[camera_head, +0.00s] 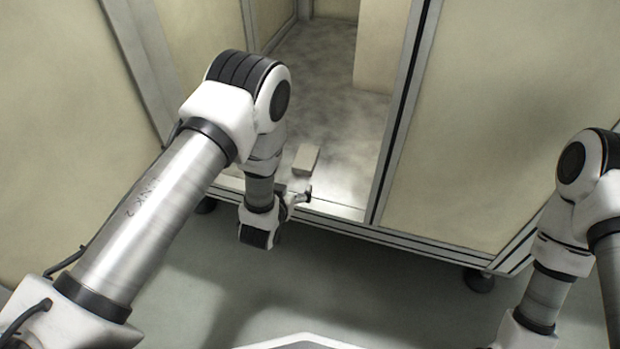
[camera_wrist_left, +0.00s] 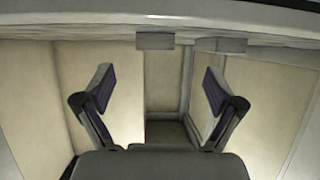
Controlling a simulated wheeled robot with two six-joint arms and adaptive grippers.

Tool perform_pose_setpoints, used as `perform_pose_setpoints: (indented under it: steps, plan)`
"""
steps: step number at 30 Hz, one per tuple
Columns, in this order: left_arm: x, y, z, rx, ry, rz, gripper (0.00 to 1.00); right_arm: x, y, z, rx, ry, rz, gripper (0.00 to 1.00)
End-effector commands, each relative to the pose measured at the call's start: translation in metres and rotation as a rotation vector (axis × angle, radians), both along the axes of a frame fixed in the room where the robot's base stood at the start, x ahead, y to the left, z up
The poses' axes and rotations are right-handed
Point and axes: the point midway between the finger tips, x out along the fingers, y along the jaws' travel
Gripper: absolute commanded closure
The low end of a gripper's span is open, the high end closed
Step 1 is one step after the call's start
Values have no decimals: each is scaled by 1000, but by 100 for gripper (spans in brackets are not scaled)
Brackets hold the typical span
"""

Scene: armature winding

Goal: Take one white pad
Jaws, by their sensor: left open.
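A small pale block, which looks like the white pad (camera_head: 306,158), sits near the front edge of the metal surface in the cabinet opening. My left gripper (camera_head: 300,195) is just in front of it, at the opening's front edge, and looks small and partly hidden by my wrist. In the left wrist view the left gripper (camera_wrist_left: 158,73) is open, with nothing between its fingers. I cannot tell whether both are pads. My right gripper is out of view.
The metal surface (camera_head: 335,100) runs back into the cabinet and is largely bare. A frame post (camera_head: 400,110) bounds the opening on the right, with a beige panel (camera_head: 490,120) beyond it. A front rail (camera_head: 420,240) lies below.

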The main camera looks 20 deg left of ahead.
Motion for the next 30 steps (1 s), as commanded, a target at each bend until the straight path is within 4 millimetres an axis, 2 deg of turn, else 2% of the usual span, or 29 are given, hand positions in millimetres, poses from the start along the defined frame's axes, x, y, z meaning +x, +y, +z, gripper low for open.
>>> perform_pose_setpoints:
  steps: [1, 8, 15, 19, 25, 27, 29, 30]
  plan:
    - [5, -1, -11, -1, -22, -1, 6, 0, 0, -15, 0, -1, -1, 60]
    - [33, -3, -17, -2, -40, -1, 6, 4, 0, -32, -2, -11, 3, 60]
    - [66, -6, -34, -3, -39, -1, 6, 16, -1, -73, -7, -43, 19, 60]
    - [79, -6, -35, -2, -35, -1, 6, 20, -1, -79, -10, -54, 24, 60]
    - [80, -6, -33, -2, -33, -1, 6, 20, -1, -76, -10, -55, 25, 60]
    - [80, -6, -33, -2, -33, -1, 31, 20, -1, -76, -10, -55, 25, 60]
    - [80, -6, -33, -2, -33, -1, 52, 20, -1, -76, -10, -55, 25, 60]
    - [80, -6, -33, -2, -33, -1, 60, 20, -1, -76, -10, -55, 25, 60]
